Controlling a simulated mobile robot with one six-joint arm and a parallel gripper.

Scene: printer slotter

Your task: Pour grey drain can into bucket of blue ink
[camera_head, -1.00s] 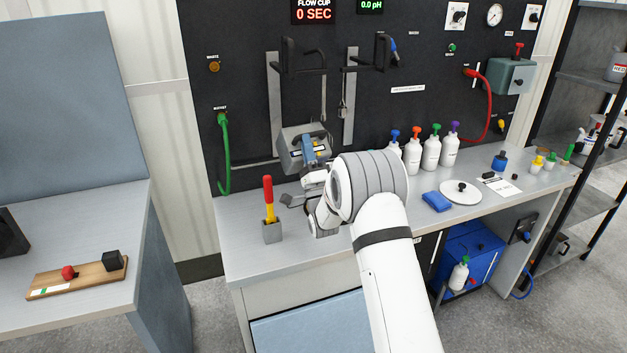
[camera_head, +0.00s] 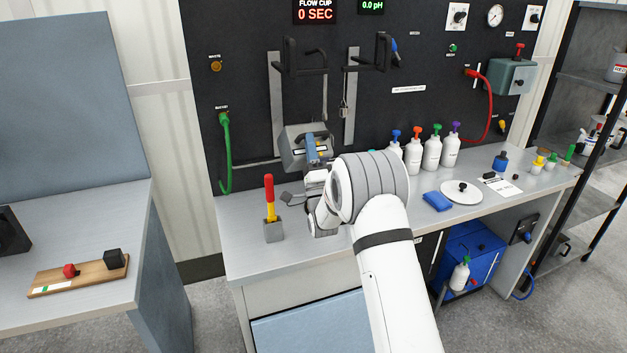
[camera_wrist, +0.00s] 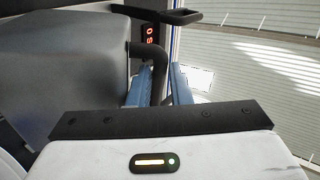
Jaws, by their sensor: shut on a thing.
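The grey drain can (camera_head: 294,150) is held up in front of the black wall panel, above the back of the bench. My gripper (camera_head: 314,148) is at its near side, with blue fingers shut on its dark handle. In the wrist view the can's grey body (camera_wrist: 60,75) fills the upper left, and the dark handle (camera_wrist: 152,62) passes between the blue fingers (camera_wrist: 158,85). The can's opening and contents are hidden. I cannot make out a bucket of blue ink; my arm hides part of the bench.
A grey holder (camera_head: 273,231) with red and yellow handles stands left of my arm. Several white bottles (camera_head: 413,155) stand to the right. A blue cloth (camera_head: 437,201) and a round white lid (camera_head: 461,191) lie on the bench. Black brackets (camera_head: 305,70) stick out above the can.

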